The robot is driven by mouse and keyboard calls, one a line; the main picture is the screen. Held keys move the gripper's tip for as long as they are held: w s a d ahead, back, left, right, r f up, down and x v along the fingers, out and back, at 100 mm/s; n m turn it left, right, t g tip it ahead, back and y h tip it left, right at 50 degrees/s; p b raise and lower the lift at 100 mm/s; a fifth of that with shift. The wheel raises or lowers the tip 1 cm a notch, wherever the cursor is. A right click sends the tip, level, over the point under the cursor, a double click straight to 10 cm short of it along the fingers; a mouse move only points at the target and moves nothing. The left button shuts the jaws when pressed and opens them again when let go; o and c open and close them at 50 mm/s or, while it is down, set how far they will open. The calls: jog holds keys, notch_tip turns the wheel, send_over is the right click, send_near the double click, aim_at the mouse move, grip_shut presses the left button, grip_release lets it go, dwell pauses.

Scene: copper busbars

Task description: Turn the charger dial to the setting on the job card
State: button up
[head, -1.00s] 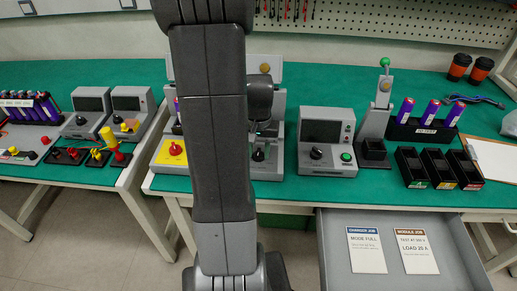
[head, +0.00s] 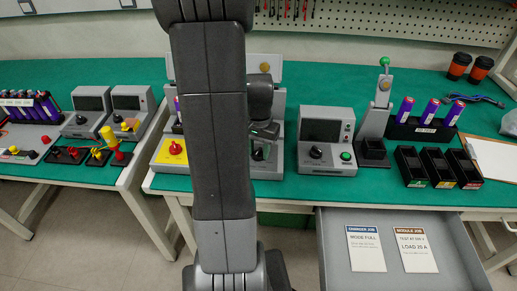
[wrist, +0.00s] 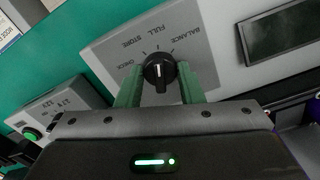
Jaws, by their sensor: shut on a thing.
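The charger dial (wrist: 160,72) is a round black knob with a white line on a grey panel (wrist: 112,50). The wrist view shows the labels CHECK, STORE, FULL and BALANCE around it. Its white line runs nearly upright in the picture, roughly in line with FULL; I cannot tell which end is the pointer. My gripper (wrist: 160,88) has its green fingers on either side of the dial, shut on it. In the head view my gripper (head: 264,132) is at the charger, partly behind my arm. The charger job card (head: 366,250) lies in the open drawer and reads MODE FULL.
A grey tester (head: 326,140) with a screen, a black knob and a green button stands right of the charger. A yellow plate with a red knob (head: 172,151) is to the left. A second card (head: 415,250) lies in the drawer (head: 452,262). Battery bins (head: 437,168) stand at right.

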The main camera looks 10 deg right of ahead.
aim_at(259, 150)
jog(key=o, duration=1)
jog(key=shift+c, duration=0.2)
jog(key=shift+r, duration=0.1)
notch_tip(259, 150, up, 14)
jog(key=p, duration=0.1)
jog(key=shift+p, duration=0.35)
jog(key=shift+f, duration=0.2)
notch_tip(259, 150, down, 14)
jog(key=shift+b, duration=0.85)
jog(key=shift+r, duration=0.1)
